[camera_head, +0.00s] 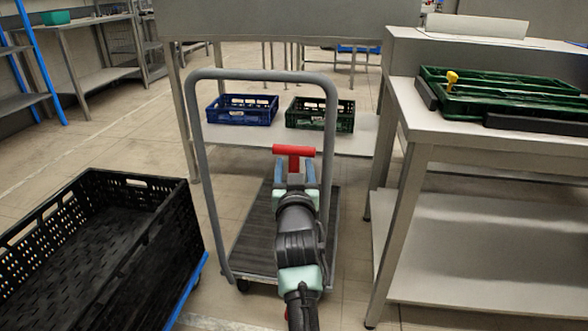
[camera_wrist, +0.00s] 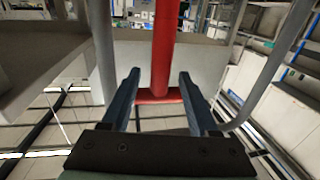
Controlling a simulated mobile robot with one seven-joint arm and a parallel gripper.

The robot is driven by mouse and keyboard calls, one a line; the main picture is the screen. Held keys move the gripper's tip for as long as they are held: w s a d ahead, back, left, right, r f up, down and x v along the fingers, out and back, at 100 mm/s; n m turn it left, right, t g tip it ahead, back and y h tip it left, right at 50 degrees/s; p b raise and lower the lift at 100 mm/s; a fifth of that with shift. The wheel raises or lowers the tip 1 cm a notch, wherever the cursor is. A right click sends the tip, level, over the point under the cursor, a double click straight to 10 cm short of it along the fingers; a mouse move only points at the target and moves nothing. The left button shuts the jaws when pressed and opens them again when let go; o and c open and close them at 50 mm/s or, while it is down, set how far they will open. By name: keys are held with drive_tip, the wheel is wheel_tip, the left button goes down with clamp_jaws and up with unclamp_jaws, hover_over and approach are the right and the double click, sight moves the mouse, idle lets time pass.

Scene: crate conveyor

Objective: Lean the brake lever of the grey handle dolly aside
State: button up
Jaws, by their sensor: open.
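The grey handle dolly (camera_head: 251,242) stands on the floor ahead, its tall tubular handle (camera_head: 192,140) upright. Its red brake lever, with a crossbar on top (camera_head: 293,150), stands inside the handle's outline; its lower part is hidden behind my arm. In the wrist view the lever's red stem (camera_wrist: 165,45) runs in line between my fingers, and its crossbar spans most of the gap. My gripper (camera_head: 294,168) is open at the lever, one finger on each side; the fingers also show in the wrist view (camera_wrist: 160,76). I cannot tell whether either finger touches the lever.
A black crate (camera_head: 150,240) stands low at the left on a blue base. A steel table (camera_head: 408,110) with green crates (camera_head: 455,100) is close on the right. Behind the dolly, a blue crate (camera_head: 240,118) and a dark green crate (camera_head: 319,122) sit on a low shelf.

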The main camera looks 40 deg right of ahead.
drive_tip(key=shift+b+x, duration=0.3)
drive_tip(key=shift+x, duration=0.75)
drive_tip(key=shift+c, duration=0.2)
clamp_jaws()
drive_tip(key=shift+a, duration=0.1)
idle(0.5)
